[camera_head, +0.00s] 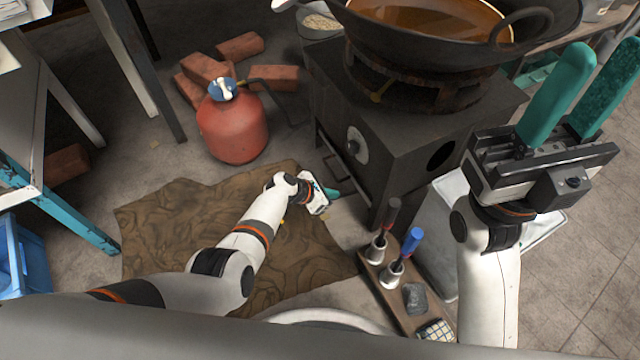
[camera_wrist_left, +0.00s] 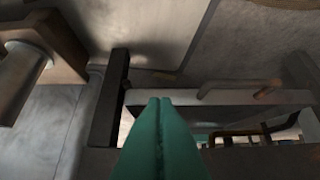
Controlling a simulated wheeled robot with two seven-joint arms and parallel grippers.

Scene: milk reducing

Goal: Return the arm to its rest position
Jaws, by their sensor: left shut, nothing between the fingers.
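My left arm reaches from the lower left over the brown cloth. Its gripper (camera_head: 332,194) is low, beside the dark stove's left side, and apart from the wooden rack. In the left wrist view its two teal fingers (camera_wrist_left: 160,125) lie together with nothing between them. My right arm stands upright at the right of the head view. Its gripper (camera_head: 597,65) has its green fingers pointing up and spread apart, with nothing between them.
The dark stove (camera_head: 400,140) carries a large wok (camera_head: 410,42) of brown liquid. A red gas cylinder (camera_head: 233,130) and bricks (camera_head: 205,68) stand behind the brown cloth (camera_head: 160,235). A wooden rack (camera_head: 385,285) holds two handled tools. A blue crate (camera_head: 25,260) is far left.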

